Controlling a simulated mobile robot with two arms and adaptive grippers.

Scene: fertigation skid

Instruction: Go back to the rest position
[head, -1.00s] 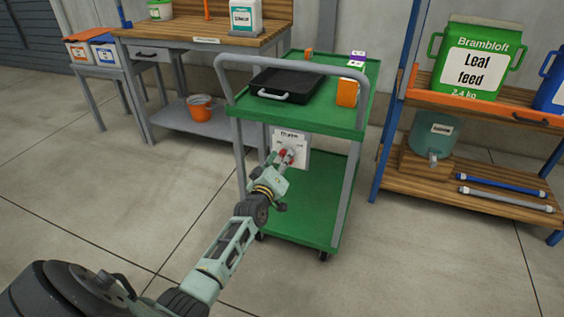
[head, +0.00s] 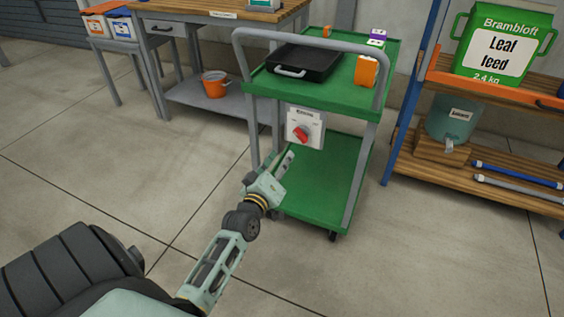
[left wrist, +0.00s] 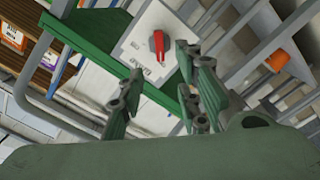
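My left gripper (head: 272,170) is below and left of a white panel (head: 318,128) on the green cart (head: 322,200). A red rotary knob (head: 301,134) sits on the panel. The gripper is clear of the knob in the head view. In the left wrist view, the fingers of my left gripper (left wrist: 164,78) are spread apart with nothing between them. The red knob (left wrist: 159,45) shows beyond them on the white panel (left wrist: 140,32). The panel's small lettering is not readable. My right gripper is not in view.
A black tray (head: 308,61) and an orange item (head: 366,71) stand on the cart top. A workbench (head: 238,22) with an orange bucket (head: 214,84) is behind left. Open floor lies in front.

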